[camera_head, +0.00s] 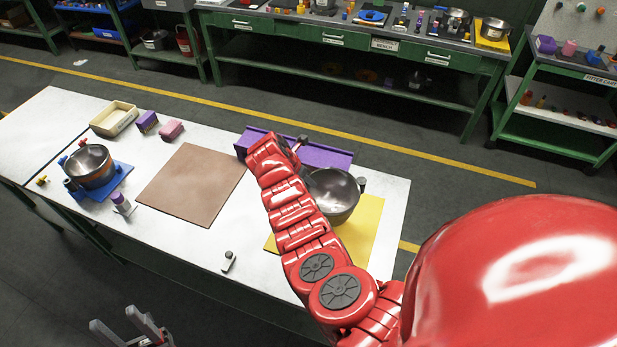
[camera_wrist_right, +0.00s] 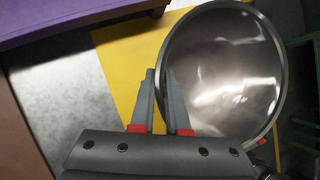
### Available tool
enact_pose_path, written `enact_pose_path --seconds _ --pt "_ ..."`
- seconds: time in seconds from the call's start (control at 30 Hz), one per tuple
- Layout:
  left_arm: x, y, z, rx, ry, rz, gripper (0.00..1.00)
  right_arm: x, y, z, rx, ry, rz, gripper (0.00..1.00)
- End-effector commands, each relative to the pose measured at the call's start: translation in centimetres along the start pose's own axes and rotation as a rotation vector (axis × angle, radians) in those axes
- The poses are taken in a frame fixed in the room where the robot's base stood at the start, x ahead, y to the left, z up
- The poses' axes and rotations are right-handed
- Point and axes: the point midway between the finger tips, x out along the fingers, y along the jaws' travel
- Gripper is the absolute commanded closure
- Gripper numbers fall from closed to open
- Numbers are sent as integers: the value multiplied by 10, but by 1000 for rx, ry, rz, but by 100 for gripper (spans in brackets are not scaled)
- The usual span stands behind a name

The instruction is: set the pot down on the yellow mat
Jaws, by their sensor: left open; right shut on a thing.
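A steel pot (camera_head: 333,197) with a shiny inside is upright over the yellow mat (camera_head: 368,222) on the white table, toward the mat's far left part. I cannot tell whether its base touches the mat. My red right arm hides part of the pot and mat in the head view. My left gripper (camera_head: 113,319) is open and empty at the bottom left, in front of the table.
A purple tray (camera_head: 325,154) lies just behind the pot. A brown mat (camera_head: 193,186) is left of it. Another pot (camera_head: 89,166) stands on a blue mat (camera_head: 121,173) further left, near a cream bin (camera_head: 114,118). A small dark-topped item (camera_head: 228,261) stands at the table's front.

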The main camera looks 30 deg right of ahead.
Motion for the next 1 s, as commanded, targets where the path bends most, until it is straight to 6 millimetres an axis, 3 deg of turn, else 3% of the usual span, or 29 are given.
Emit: enact_pose_path --seconds 0.5,1.0 --pt "13 -1 -2 0 0 0 50 -3 -1 0 -35 1 1 100" --pt "-29 2 5 0 0 0 50 46 7 -26 -32 0 2 100"
